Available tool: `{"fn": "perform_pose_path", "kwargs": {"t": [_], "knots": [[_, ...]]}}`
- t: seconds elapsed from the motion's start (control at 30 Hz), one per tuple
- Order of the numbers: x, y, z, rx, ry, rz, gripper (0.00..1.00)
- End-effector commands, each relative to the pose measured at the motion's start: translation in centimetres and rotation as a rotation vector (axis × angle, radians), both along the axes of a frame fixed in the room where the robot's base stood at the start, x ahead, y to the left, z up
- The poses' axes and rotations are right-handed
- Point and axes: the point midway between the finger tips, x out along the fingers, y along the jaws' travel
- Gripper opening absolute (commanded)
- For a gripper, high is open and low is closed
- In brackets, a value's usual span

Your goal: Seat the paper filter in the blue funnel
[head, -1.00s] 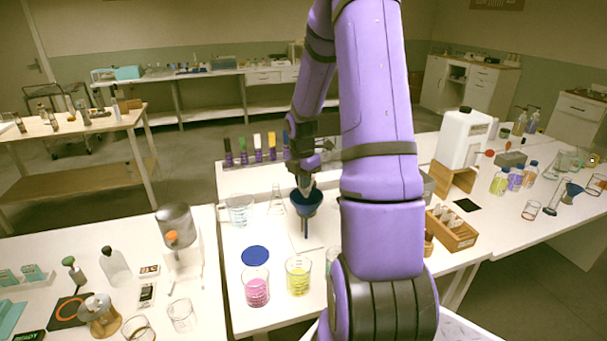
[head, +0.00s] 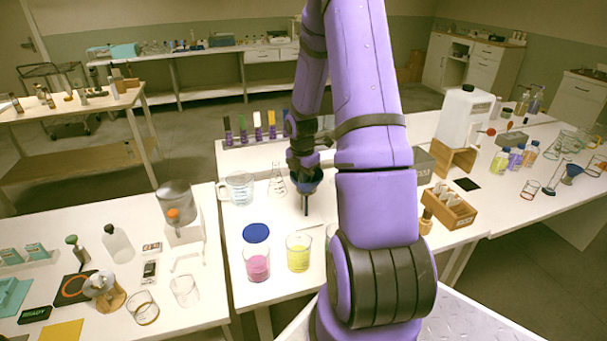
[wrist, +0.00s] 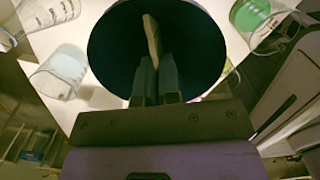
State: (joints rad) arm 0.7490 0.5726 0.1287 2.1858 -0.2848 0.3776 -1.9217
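The blue funnel (head: 314,184) stands upright at the middle of the main table, its stem pointing down. My gripper (head: 304,172) is directly over its mouth and hides part of it. In the wrist view the funnel's dark blue round mouth (wrist: 205,45) fills the middle. My gripper's two fingers (wrist: 155,75) are close together there, over the mouth. The paper filter (wrist: 152,38) is a thin cream piece seen edge-on between the fingertips, within the funnel's outline. I cannot tell whether it touches the funnel wall. The filter is hidden in the head view.
A glass flask (head: 277,180) and a large beaker (head: 239,188) stand left of the funnel. A yellow beaker (head: 299,252), a pink beaker (head: 257,264) and a blue disc (head: 256,233) are in front. A wooden rack (head: 450,209) is at the right.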

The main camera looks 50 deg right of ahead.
Motion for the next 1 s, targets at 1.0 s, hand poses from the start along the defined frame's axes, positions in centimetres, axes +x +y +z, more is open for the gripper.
{"fn": "perform_pose_path", "kwargs": {"t": [1.0], "knots": [[0.0,0.1,5.4,-0.002,-0.003,-0.003,0.34]]}}
